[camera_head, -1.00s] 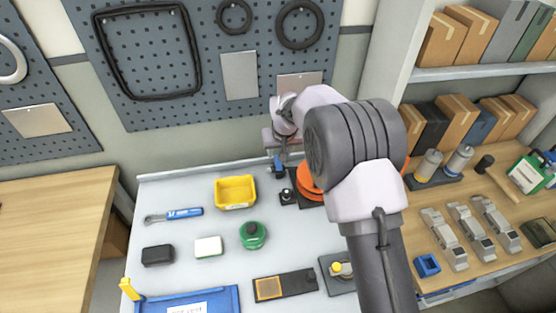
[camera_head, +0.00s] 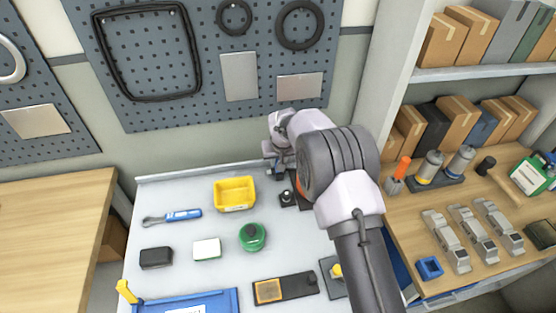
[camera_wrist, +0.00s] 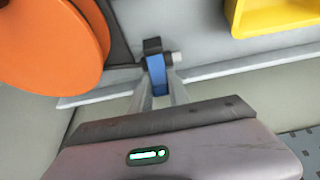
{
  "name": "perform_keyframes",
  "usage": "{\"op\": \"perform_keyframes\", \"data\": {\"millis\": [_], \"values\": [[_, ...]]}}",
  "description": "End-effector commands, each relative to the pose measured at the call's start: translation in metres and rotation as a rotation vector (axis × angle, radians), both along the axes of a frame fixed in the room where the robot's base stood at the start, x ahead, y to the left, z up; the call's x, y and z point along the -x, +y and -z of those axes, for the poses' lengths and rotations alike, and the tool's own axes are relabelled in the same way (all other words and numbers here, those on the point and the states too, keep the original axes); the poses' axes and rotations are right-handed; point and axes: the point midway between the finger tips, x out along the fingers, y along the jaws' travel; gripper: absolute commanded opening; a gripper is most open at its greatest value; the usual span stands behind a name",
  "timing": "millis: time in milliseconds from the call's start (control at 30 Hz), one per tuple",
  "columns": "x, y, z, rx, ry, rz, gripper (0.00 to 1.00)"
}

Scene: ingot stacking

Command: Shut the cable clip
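A small blue and black part (camera_wrist: 157,75), which looks like the cable clip, stands near the back edge of the workbench in the wrist view. A pale cylindrical end sticks out on its right side. It also shows as a small blue patch in the head view (camera_head: 278,171), largely hidden by my wrist. My gripper (camera_wrist: 158,86) has its two grey fingers on either side of the blue part. The fingertips are at or very close to its sides; I cannot tell whether they press on it. Whether the clip is open or shut is unclear.
An orange disc (camera_wrist: 50,40) stands close beside the clip, mostly behind my arm in the head view. A yellow bin (camera_head: 235,193), a green round container (camera_head: 252,236) and a black knobbed part (camera_head: 287,198) stand on the bench (camera_head: 210,275). The pegboard wall rises behind.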

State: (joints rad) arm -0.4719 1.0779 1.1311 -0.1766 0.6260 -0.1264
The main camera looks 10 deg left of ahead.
Motion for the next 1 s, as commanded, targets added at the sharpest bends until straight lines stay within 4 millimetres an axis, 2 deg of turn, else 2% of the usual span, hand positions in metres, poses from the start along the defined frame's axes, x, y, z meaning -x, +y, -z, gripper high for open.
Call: {"op": "perform_keyframes", "data": {"millis": [500, 800, 1000], "values": [[-0.0049, 0.0020, 0.0027, 0.058, 0.117, -0.001, 0.00], [-0.0047, 0.0019, 0.0036, 0.054, 0.109, 0.000, 0.00], [-0.0020, 0.0007, 0.0030, 0.015, 0.027, -0.001, 0.00]]}}
